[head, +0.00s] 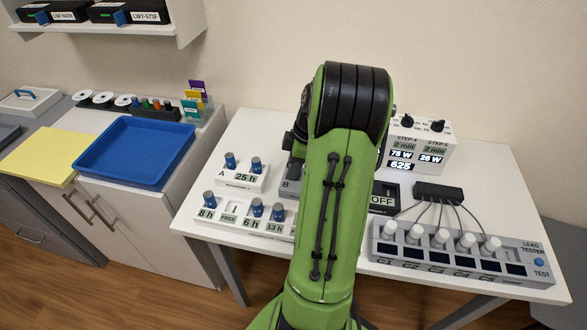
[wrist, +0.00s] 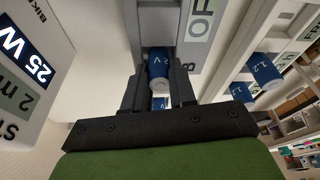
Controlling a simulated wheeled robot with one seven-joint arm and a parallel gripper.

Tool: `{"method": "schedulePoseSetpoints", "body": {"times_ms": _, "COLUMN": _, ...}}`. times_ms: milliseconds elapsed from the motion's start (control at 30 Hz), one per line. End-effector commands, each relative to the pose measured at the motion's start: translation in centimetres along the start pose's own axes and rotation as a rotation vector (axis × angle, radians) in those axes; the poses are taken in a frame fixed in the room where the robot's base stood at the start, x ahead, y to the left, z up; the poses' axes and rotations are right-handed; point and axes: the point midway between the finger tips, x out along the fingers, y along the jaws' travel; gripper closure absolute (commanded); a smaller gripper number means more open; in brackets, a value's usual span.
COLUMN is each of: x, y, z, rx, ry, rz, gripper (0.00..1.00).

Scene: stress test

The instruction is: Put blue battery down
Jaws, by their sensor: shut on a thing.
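My gripper (wrist: 160,88) is shut on a blue battery (wrist: 160,62) with a pale end, seen between the fingers in the wrist view. A grey device (wrist: 200,22) marked OFF and B is right beside it; I cannot tell whether the battery touches it. A smaller blue piece shows lower between the fingers. In the head view my green arm hides the gripper and the held battery. The OFF device (head: 384,198) shows partly behind the arm. Other blue batteries stand in rack A (head: 243,180) and the lower rack (head: 232,223).
The white table (head: 420,282) also bears a step display box (head: 420,145) at the back and a lead tester (head: 460,260) with wired white-capped cells on the right. A blue tray (head: 135,152) lies on the left cabinet, beside a yellow sheet (head: 40,155).

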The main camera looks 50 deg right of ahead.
Motion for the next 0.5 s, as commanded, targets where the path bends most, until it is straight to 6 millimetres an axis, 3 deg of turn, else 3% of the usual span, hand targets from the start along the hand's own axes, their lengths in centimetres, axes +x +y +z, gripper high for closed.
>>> {"method": "schedulePoseSetpoints", "body": {"times_ms": 233, "x": 0.24, "y": 0.01, "z": 0.04, "rx": -0.001, "ry": 0.0, "rz": 0.0, "gripper": 1.0}}
{"method": "schedulePoseSetpoints", "body": {"times_ms": 267, "x": 0.15, "y": 0.01, "z": 0.02, "rx": -0.001, "ry": 0.0, "rz": 0.0, "gripper": 0.7}}
{"method": "schedulePoseSetpoints", "body": {"times_ms": 400, "x": 0.09, "y": 0.0, "z": 0.01, "rx": 0.0, "ry": 0.0, "rz": 0.0, "gripper": 0.49}}
{"method": "schedulePoseSetpoints", "body": {"times_ms": 500, "x": 0.08, "y": 0.0, "z": 0.01, "rx": 0.0, "ry": 0.0, "rz": 0.0, "gripper": 0.49}}
